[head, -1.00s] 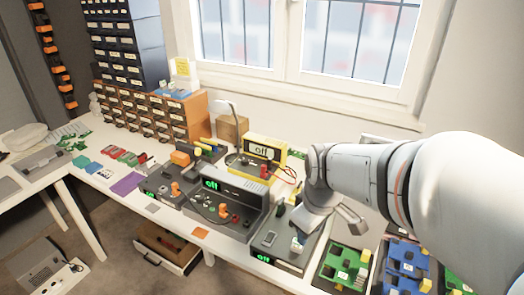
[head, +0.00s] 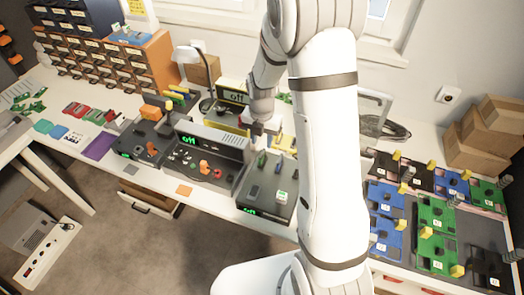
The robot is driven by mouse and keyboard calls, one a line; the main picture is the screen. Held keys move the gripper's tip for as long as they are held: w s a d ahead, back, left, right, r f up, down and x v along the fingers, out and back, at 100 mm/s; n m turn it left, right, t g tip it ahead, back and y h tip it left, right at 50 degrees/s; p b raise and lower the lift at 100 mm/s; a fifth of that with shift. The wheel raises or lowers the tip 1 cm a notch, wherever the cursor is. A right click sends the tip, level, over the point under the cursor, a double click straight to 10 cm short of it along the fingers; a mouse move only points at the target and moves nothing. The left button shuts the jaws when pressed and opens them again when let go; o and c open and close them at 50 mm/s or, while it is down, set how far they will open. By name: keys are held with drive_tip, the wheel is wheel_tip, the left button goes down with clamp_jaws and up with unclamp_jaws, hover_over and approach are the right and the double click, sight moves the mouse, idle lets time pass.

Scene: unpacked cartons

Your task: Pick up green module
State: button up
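Several green circuit boards lie on the right table among blue and black ones; one green board (head: 437,213) is at the middle and another green board (head: 438,250) is below it. A small upright green piece (head: 262,160) stands at the back of a grey device (head: 262,190) with a green display on its front. I cannot tell which is the green module. My gripper (head: 262,134) is just above and behind that device, pointing down. Its fingers are small and blurred, so I cannot tell whether they are open or hold anything. My arm hides the table between the device and the boards.
A grey console (head: 208,152) and a yellow meter (head: 233,93) stand close to the left of my gripper. A bent lamp (head: 190,56) rises behind them. Cardboard boxes (head: 488,130) stand at the far right. Bare floor lies in front.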

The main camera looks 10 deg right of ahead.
sight(262, 152)
drive_tip(key=shift+d+f+p, duration=0.15)
drive_tip(key=shift+f+p, duration=0.75)
drive_tip(key=shift+f, duration=2.55)
clamp_jaws()
